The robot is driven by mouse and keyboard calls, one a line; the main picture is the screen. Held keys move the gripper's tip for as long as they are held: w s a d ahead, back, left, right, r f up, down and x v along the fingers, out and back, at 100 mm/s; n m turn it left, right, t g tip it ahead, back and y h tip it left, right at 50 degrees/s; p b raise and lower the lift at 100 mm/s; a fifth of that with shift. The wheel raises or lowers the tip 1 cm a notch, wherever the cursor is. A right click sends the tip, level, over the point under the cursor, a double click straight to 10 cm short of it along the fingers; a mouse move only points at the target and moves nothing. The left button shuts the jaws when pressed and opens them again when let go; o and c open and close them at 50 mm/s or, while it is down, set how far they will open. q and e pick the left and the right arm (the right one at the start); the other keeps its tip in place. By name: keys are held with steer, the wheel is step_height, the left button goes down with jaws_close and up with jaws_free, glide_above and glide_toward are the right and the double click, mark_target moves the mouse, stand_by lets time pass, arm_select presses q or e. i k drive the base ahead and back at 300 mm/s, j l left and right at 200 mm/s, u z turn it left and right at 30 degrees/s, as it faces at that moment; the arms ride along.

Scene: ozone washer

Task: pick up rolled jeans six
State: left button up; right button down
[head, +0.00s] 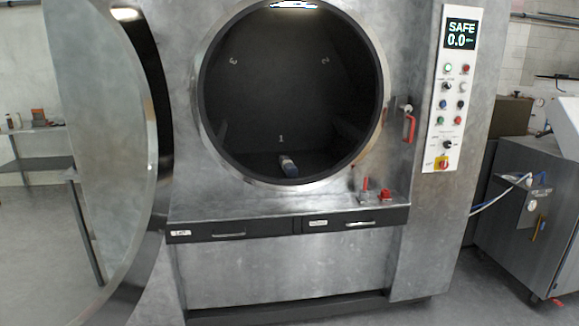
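A small rolled piece of cloth, blue-grey with a pale part, lies on the floor of the washer drum near its front lip; it looks like rolled jeans (289,167). The round washer opening (247,183) is uncovered, and the dark drum inside bears the numbers 1, 2 and 3. The roll lies just below and right of the number 1. No other roll can be made out in the dark drum. Neither of my grippers is in the head view.
The round metal door (105,150) stands swung open at the left. A ledge (270,205) with red-handled fittings (385,195) juts out below the opening. A control panel (453,100) reads SAFE 0.0. A grey cabinet (530,215) stands at the right. Floor shows at the left.

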mark_target(287, 165)
steer(key=i+l+u, duration=0.15)
steer(key=i+l, duration=0.95)
